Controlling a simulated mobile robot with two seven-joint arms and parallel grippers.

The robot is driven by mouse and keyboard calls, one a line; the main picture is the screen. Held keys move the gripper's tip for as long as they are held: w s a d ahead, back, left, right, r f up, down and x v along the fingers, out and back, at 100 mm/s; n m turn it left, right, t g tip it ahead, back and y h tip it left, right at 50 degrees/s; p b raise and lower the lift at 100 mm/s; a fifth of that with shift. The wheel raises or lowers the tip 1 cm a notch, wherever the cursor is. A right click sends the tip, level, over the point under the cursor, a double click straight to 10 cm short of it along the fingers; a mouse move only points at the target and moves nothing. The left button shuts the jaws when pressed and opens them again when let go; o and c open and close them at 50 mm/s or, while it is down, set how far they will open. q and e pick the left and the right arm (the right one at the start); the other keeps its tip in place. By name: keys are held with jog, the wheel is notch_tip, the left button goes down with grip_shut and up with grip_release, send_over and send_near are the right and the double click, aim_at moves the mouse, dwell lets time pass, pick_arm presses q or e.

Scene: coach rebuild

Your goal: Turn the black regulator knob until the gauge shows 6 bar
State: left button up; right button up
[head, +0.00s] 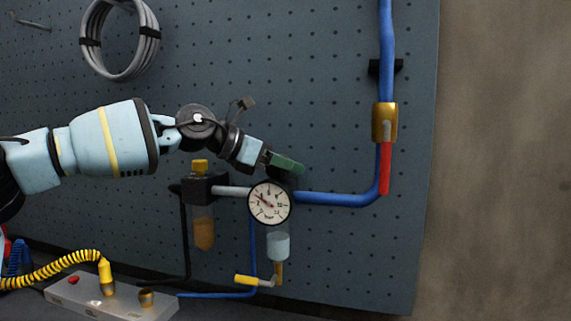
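The round white gauge (269,203) with a black rim is on the pipe line at the middle of the head view. Its needle seems to point to the upper left; the numbers are too small to read surely. My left gripper (286,164), with dark green fingers, is just above the gauge, tilted down to the right. A dark shape under the fingers may be the black regulator knob, but the gripper hides most of it. I cannot tell whether the fingers are open, shut or touching the knob. My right gripper is not in view.
A grey pegboard (340,100) carries the blue pipe (386,50), a brass valve with a red lever (385,168), and a yellow-capped filter (203,225) left of the gauge. A coiled grey cable (88,45) hangs upper left. A metal manifold (75,292) is lower left.

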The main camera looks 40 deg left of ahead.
pick_arm(q)
jog(key=c, duration=0.5)
jog(key=shift+o, duration=0.2)
jog(key=shift+f+m+g+h+b, duration=0.2)
jog(key=shift+m+g+h+b, duration=0.2)
jog(key=shift+m+h+b, duration=0.1)
jog(key=shift+d+m+g+h+b, duration=0.1)
jog(key=shift+m+g+h+b, duration=0.35)
jog(key=shift+m+h, duration=0.2)
jog(key=shift+s+d+r+m+g+h+b, duration=0.1)
jog(key=shift+m+g+h+b, duration=0.25)
jog(key=shift+m+g+h, duration=0.7)
jog(key=shift+s+d+r+m+g+h, duration=0.15)
jog(key=shift+m+g+h, duration=0.25)
jog(key=shift+m+g, duration=0.35)
jog(key=shift+s+f+m+g+h, duration=0.1)
jog(key=shift+m+g+h, duration=0.4)
jog(key=shift+m, duration=0.35)
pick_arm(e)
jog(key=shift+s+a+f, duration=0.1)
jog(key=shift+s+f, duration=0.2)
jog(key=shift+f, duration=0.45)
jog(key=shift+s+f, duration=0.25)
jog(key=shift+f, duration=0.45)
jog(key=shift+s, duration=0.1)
pick_arm(q)
jog(key=o, duration=1)
jog(key=shift+c, duration=0.2)
jog(key=shift+r, duration=0.1)
